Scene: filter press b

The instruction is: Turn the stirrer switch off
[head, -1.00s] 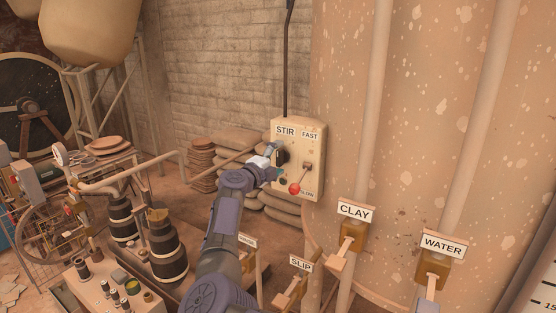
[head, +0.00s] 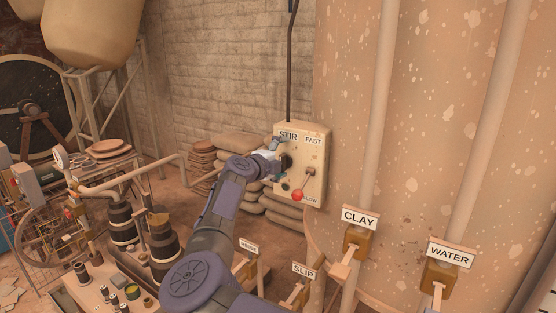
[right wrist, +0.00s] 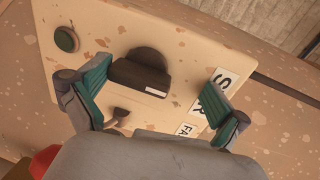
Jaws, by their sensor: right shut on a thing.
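The stirrer switch is a dark rotary knob (head: 287,162) on the cream control box (head: 314,170) under the "STIR" label (head: 288,135). My right gripper (head: 276,158) is at the knob, reaching in from the lower left. In the right wrist view the knob (right wrist: 140,74) lies between the two green-padded fingers (right wrist: 150,93), and a white mark shows on its edge. The gripper is shut on the knob, though the exact finger contact is hard to see. My left gripper is not in view.
A red-ball lever (head: 298,195) with "FAST" above it sits beside the knob. Valves labelled "CLAY" (head: 359,217), "WATER" (head: 451,252) and "SLIP" (head: 303,270) stand lower down. Sacks (head: 240,146) lie behind.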

